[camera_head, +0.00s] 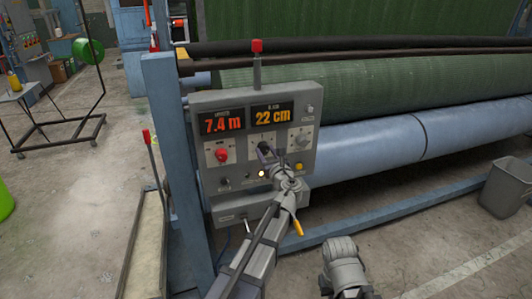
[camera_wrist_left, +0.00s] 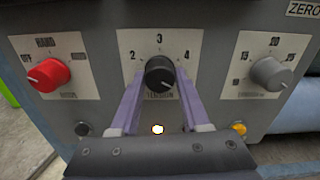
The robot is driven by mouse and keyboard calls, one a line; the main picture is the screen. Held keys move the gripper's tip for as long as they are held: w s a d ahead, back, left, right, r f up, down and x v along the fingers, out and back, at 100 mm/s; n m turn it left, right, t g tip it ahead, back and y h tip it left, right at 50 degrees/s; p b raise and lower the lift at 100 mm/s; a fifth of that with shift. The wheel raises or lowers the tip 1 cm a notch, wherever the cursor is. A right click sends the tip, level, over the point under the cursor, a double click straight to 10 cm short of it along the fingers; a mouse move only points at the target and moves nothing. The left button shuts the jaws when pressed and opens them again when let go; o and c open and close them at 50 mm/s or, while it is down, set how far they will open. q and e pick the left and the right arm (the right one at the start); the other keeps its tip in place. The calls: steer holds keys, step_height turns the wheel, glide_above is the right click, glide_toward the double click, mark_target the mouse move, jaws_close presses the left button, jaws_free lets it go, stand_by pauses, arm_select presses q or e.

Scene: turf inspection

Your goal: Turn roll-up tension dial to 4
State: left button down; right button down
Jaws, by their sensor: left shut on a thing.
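The black tension dial (camera_wrist_left: 159,73) sits in the middle of the control panel in the left wrist view, on a white plate marked 2, 3 and 4. A small pale mark shows low on its face, slightly right of centre; which number it indicates I cannot tell. My left gripper (camera_wrist_left: 160,88) has a purple finger on each side of the dial and is shut on it. In the head view my left gripper (camera_head: 265,153) reaches the panel below the 22 cm display and partly hides the dial.
A red knob (camera_wrist_left: 45,75) is left of the dial and a grey knob (camera_wrist_left: 269,74) is right. A lit white button (camera_wrist_left: 157,129) and a yellow button (camera_wrist_left: 238,129) sit below. The grey control box (camera_head: 202,102) stands before a green turf roll (camera_head: 370,85). A grey bin (camera_head: 506,188) stands right.

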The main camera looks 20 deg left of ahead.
arm_select(q)
steer(key=n, duration=0.5)
steer(key=shift+n, duration=0.4)
steer(key=n, duration=0.5)
steer(key=shift+n, duration=0.6)
steer(key=shift+c, duration=1.9)
jaws_free()
steer(key=shift+d, duration=0.1)
steer(key=v, duration=0.7)
steer(key=shift+s+d, duration=0.2)
steer(key=shift+s, duration=0.15)
